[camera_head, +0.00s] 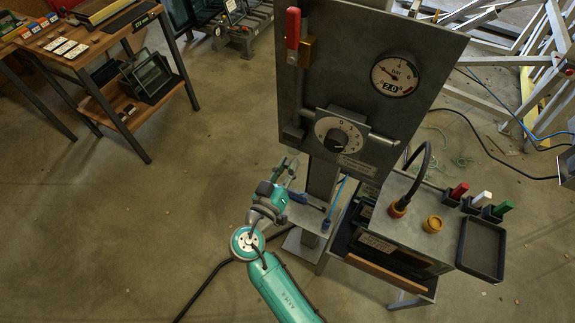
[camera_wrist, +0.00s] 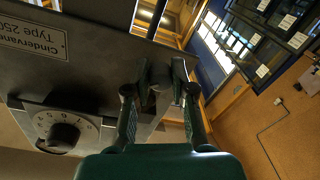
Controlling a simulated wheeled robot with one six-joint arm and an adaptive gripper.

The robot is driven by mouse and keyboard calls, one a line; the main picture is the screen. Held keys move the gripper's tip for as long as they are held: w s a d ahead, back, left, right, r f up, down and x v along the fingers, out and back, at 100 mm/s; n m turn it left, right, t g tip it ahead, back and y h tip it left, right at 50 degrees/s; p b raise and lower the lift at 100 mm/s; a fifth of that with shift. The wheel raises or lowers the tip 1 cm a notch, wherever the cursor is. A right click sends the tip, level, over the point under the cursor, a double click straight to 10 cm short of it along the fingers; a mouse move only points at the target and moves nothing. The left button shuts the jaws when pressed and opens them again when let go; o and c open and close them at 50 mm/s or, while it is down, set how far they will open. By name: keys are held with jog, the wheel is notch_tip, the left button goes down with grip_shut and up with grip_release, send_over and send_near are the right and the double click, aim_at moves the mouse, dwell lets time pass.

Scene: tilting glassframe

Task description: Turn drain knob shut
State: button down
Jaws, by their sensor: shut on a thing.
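A grey upright panel (camera_head: 345,65) carries a red-handled lever (camera_head: 293,30), a round pressure gauge (camera_head: 395,76) whose display reads 2.0, and a numbered dial with a black knob (camera_head: 338,138). The dial also shows at lower left in the wrist view (camera_wrist: 62,135). My gripper (camera_head: 291,165) is below the panel's lower left corner, reaching up toward its underside. In the wrist view my gripper (camera_wrist: 160,88) has its two fingers on either side of a dark grey part (camera_wrist: 159,98) by the panel's edge. The fingers hide much of this part; I take it for the drain knob.
A metal box (camera_head: 415,200) with a yellow knob, coloured handles and a black tray (camera_head: 483,248) stands right of the panel's post. A wooden workbench (camera_head: 100,50) is at upper left. A black hose lies on the floor, which is open at lower left.

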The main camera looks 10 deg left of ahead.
jog(key=c, duration=1)
grip_release()
jog(key=v, duration=1.2)
